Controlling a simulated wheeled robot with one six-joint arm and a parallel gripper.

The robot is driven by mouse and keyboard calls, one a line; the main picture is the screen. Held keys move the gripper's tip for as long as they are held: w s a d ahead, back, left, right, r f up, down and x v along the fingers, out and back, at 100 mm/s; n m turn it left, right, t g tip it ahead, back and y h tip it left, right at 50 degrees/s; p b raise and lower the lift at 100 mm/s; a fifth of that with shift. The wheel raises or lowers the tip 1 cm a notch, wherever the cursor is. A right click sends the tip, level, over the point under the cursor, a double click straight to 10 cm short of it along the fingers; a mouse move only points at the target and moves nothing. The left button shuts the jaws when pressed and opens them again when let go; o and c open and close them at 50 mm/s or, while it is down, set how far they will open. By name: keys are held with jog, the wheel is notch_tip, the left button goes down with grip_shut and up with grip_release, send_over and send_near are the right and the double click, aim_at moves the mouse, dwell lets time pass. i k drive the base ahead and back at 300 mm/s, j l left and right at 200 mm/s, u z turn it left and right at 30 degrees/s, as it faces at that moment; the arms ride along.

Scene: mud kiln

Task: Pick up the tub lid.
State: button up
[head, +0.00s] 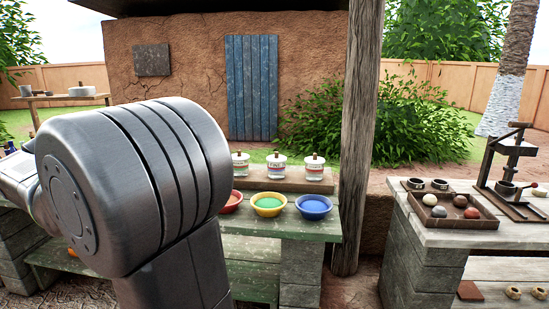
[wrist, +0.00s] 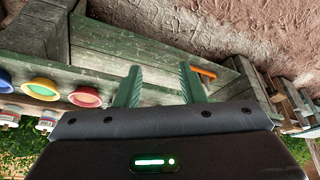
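My gripper (wrist: 159,70) shows in the wrist view with its two green fingers apart and nothing between them. In the head view my own arm hides it. I cannot make out a tub lid for certain in either view. A small orange object (wrist: 205,73) shows just right of the right finger in the wrist view, partly hidden by it. An orange object also shows low on the left in the head view (head: 72,252), mostly behind my arm. I cannot tell whether either is the lid.
A green wooden bench (head: 262,227) holds red (head: 232,202), yellow (head: 268,205) and blue (head: 313,207) bowls. Labelled white jars (head: 276,168) stand behind them. A wooden post (head: 358,140) rises right of the bench. A right-hand table (head: 445,237) holds a tray of balls (head: 440,222) and a press (head: 512,165).

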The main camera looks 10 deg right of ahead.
aim_at(239, 154)
jog(key=i+j+z, duration=0.15)
jog(key=i+z, duration=0.25)
jog(key=i+j+z, duration=0.2)
jog(key=z, duration=0.2)
jog(key=i+j+z, duration=0.6)
jog(key=j+z, duration=0.2)
jog(key=i+j, duration=0.15)
jog(key=j, duration=0.25)
jog(key=i+j, duration=0.15)
jog(key=j, duration=0.2)
jog(key=i+j, duration=0.15)
jog(key=j, duration=0.25)
